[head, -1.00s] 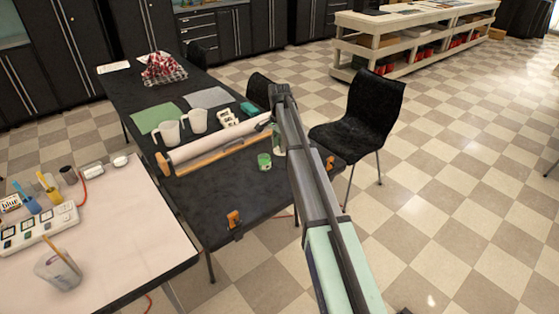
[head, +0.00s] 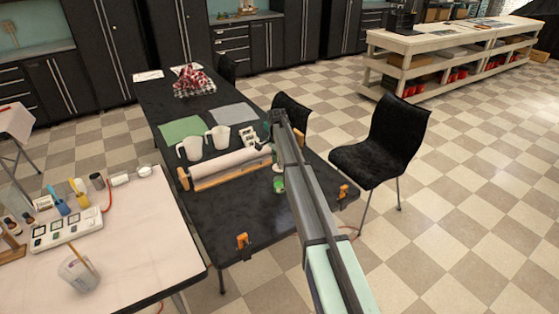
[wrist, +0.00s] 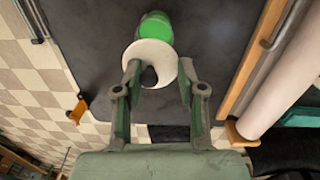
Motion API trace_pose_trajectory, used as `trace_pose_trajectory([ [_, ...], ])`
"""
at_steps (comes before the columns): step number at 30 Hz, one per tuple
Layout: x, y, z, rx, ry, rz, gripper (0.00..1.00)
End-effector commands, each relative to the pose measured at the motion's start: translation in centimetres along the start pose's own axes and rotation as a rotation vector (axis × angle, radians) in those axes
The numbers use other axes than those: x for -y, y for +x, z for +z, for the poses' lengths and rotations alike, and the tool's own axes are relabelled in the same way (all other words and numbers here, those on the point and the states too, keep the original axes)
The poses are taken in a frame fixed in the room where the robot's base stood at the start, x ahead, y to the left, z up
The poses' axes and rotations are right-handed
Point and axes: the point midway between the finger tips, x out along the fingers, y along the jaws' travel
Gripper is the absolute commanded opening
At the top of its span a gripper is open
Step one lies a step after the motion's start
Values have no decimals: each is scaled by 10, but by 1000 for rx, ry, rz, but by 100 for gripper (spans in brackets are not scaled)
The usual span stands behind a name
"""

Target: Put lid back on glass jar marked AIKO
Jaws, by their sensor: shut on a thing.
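A small round jar with bright green in it (head: 279,185) stands on the black table, just left of my forearm. It also shows at the top of the wrist view (wrist: 157,27). I cannot read its label. My gripper (wrist: 159,70) is shut on a white round piece (wrist: 150,52), which looks like the lid. The piece sits between the fingertips and partly overlaps the jar's near edge in the wrist view. I cannot tell whether they touch. In the head view my arm hides most of the gripper.
A white paper roll on a wooden holder (head: 232,165) lies left of the jar. Two white mugs (head: 218,138) stand behind the roll. Orange clamps (head: 243,241) grip the table's near edge. A black chair (head: 385,140) stands at right. Table around the jar's near side is clear.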

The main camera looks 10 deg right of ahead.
Motion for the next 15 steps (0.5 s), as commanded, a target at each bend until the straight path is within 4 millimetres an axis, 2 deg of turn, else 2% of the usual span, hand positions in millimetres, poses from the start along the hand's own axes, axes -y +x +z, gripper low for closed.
trace_pose_trajectory([
  [8, 0, 13, 0, 0, 5, 6, 14],
  [15, 1, 33, 0, 0, 4, 5, 14],
])
